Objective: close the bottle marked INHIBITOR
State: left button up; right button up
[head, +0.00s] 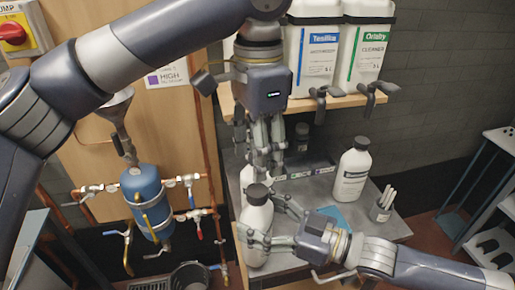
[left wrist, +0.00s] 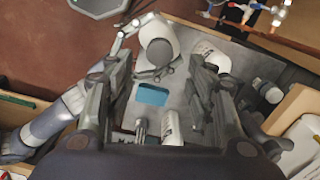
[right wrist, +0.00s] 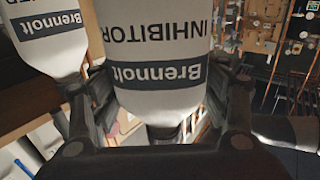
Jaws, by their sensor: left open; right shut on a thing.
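The INHIBITOR bottle (head: 256,218) is white with a dark cap (head: 258,193) on its neck, and stands upright at the bench's left front. Its label reads upside down in the right wrist view (right wrist: 160,50). I cannot tell how tight the cap is. My right gripper (head: 268,222) is shut around the bottle's body from the right. My left gripper (head: 265,168) points down just above the cap, open and empty. In the left wrist view the cap (left wrist: 160,52) lies between the open fingers, beyond their tips.
Another white bottle (right wrist: 45,35) stands close beside the held one. A shelf with large containers (head: 313,55) is behind my left gripper.

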aim_at(257, 189)
pick_arm(q)
jog(key=shift+r+n, duration=0.1)
jog(key=shift+n, duration=0.9)
jog(key=shift+f, duration=4.05)
